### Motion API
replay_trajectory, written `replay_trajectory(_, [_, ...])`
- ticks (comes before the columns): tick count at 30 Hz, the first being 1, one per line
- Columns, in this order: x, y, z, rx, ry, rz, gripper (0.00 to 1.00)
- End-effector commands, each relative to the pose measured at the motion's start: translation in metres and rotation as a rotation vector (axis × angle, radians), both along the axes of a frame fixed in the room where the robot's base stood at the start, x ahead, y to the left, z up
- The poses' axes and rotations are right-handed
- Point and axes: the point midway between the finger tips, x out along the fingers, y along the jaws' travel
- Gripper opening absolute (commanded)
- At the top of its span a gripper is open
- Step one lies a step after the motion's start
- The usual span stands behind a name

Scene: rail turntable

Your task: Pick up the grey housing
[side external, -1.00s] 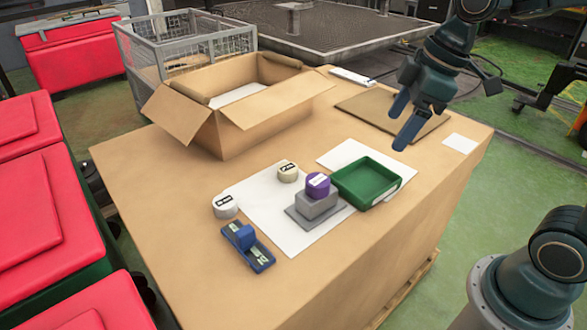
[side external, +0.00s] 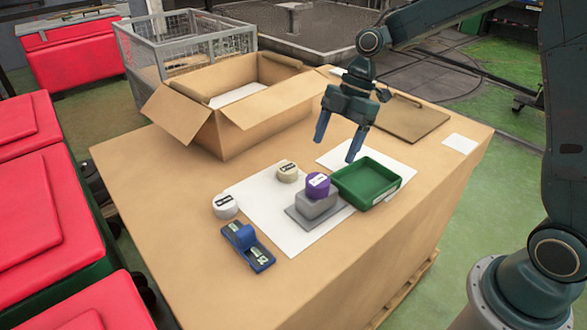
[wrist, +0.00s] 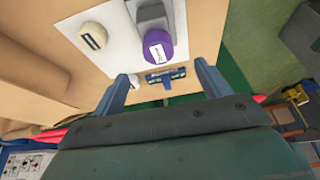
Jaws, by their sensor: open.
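The grey housing (side external: 313,209) is a block on a flat plate, standing on a white sheet (side external: 270,213). A purple round piece with a white label (side external: 317,186) sits on top of it and hides part of its upper face. My gripper (side external: 336,149) is open and empty, above and behind the housing, with its fingers pointing down. In the wrist view, the housing (wrist: 152,14) shows at the top, partly covered by the purple piece (wrist: 158,48). Both lie beyond my fingertips, apart from them.
A green tray (side external: 390,187) stands just right of the housing. Two pale round pieces (side external: 288,171) (side external: 225,206) and a blue fixture (side external: 247,248) lie to the left. An open cardboard box (side external: 225,130) stands behind left. The table's front left is clear.

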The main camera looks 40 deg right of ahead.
Motion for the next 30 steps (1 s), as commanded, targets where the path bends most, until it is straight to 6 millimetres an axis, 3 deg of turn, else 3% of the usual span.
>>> replay_trajectory(11, [0.001, 0.003, -0.008, 0.005, 0.001, 0.011, 0.76])
replay_trajectory(24, [0.001, 0.025, -0.063, 0.003, 0.003, 0.010, 0.76])
replay_trajectory(30, [0.002, 0.032, -0.079, 0.003, 0.001, 0.009, 0.76])
